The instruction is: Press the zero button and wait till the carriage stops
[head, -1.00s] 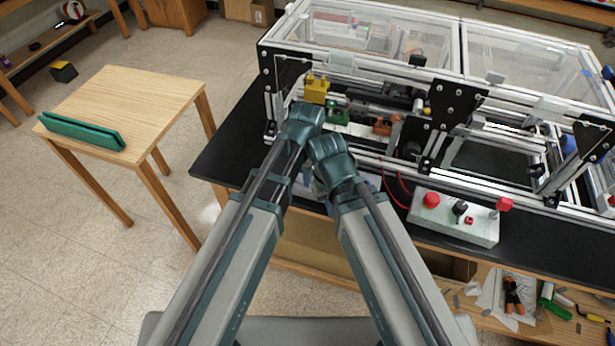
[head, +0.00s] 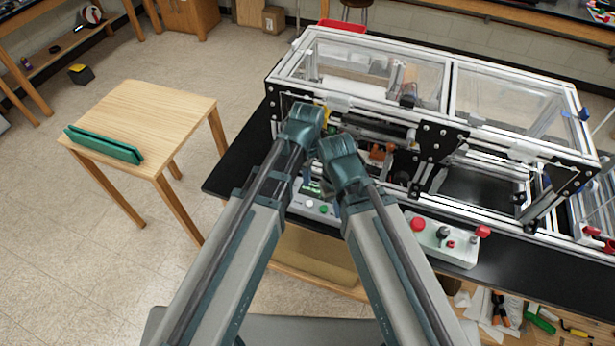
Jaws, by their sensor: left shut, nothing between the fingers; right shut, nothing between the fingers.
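A small grey control panel (head: 315,208) with a dark green display, a pale button (head: 309,203) and a green button (head: 323,209) sits at the front of the machine, partly hidden by my arms. I cannot read which button is zero. My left gripper (head: 304,120) is shut and empty, above the panel in the picture, in front of a yellow part (head: 325,114). My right gripper (head: 339,152) is shut and empty, just right of and above the panel. The fingertips of both are largely hidden by the wrists. An orange part (head: 381,152) sits inside the frame; I cannot tell which part is the carriage.
The aluminium extrusion frame (head: 455,75) with clear panels stands on a black bench top (head: 233,165). A box with red buttons and a black knob (head: 443,240) lies to the right. A wooden table (head: 150,115) with a green object (head: 104,145) stands left.

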